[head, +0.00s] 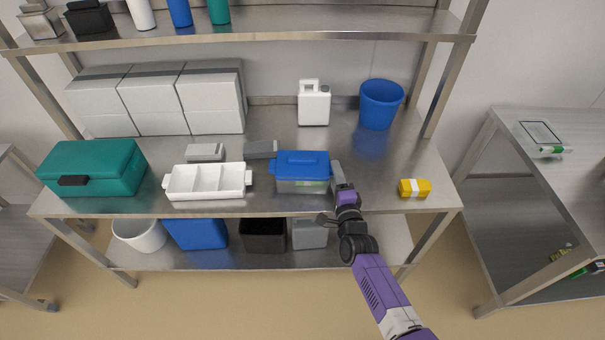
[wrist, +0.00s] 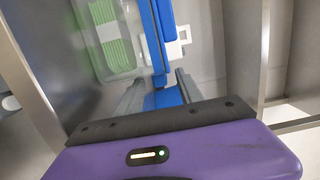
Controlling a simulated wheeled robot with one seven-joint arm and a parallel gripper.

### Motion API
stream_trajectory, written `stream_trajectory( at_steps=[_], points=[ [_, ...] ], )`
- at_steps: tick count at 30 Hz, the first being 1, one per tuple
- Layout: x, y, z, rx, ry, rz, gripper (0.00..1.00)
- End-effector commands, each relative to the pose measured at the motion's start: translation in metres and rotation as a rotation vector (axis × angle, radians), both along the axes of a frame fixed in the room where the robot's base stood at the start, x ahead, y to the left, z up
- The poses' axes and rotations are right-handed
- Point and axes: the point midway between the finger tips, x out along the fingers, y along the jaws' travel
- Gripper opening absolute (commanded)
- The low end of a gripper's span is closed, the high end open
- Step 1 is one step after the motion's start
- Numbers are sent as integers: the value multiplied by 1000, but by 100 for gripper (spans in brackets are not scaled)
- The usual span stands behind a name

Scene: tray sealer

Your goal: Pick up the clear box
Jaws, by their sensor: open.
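The clear box (head: 302,186) with a blue lid (head: 300,163) and a green label stands on the steel worktop near its front edge. In the wrist view its see-through side with the green label (wrist: 110,35) fills the upper left, beside the blue lid edge (wrist: 155,45). My gripper (head: 338,174) is at the right end of the box. In the wrist view my gripper (wrist: 160,94) is open, with one finger on each side of a blue part at the box's end. Whether the fingers touch it is hard to tell.
A white divided tray (head: 208,195) stands left of the box, and a teal case (head: 93,167) farther left. A yellow item (head: 414,188) lies to the right. Behind are a white jug (head: 314,108) and a blue bucket (head: 380,105). An upper shelf (head: 250,34) spans above.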

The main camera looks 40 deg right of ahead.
Motion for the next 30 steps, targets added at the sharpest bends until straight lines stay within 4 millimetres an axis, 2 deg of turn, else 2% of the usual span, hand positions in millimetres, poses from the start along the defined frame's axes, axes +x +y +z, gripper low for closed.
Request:
stream_trajectory(
  at_steps=[5,8,12,25,30],
  points=[
    [0,0,0,0,0,0,44],
    [0,0,0,0,0,0,28],
    [0,0,0,0,0,0,0],
    [0,0,3,0,-3,-1,0],
    [0,0,13,-1,-4,-1,0]
  ],
)
